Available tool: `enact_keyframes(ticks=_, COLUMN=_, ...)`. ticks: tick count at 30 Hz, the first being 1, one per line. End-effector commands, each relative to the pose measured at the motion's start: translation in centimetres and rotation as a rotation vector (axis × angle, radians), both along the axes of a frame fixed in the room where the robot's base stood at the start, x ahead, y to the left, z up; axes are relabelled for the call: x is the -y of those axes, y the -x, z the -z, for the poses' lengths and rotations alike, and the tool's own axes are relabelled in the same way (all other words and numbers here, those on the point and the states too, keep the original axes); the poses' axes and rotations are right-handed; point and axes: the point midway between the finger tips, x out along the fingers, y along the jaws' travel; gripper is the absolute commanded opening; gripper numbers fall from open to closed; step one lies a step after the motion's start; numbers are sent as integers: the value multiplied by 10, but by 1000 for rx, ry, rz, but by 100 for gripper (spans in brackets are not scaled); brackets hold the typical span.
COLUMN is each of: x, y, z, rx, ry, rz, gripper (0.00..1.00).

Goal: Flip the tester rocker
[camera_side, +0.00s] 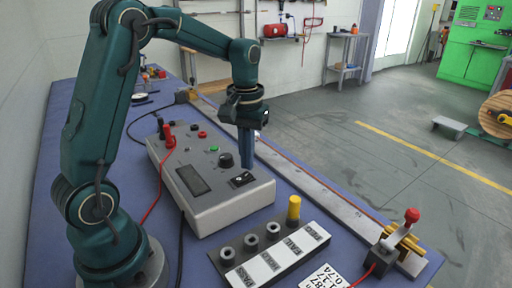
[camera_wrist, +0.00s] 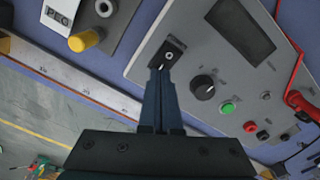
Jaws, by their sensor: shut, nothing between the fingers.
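The tester (camera_side: 215,200) is a grey box with a dark display, a black knob and a green button. Its rocker (camera_side: 242,180) is a small black switch near the front right corner of the top face. In the wrist view the rocker (camera_wrist: 171,50) shows in its dark plate just beyond my fingertips. My gripper (camera_side: 247,166) points down over that corner with its fingers together and empty. In the wrist view its fingertips (camera_wrist: 160,70) reach the edge of the rocker plate. I cannot tell whether they touch it.
A board with white labels and several round sockets (camera_side: 251,242) lies in front of the tester, with a yellow peg (camera_side: 294,209) upright at its far end. A red-knobbed lever (camera_side: 411,216) stands at the right. Red and black leads run by the tester's left side.

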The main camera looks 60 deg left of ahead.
Motion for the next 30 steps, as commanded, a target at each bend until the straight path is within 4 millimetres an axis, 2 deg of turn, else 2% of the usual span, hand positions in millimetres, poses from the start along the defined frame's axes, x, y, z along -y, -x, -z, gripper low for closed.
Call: enact_keyframes(ticks=30, x=0, y=0, z=11, rx=-2, ry=1, rz=0, gripper=0)
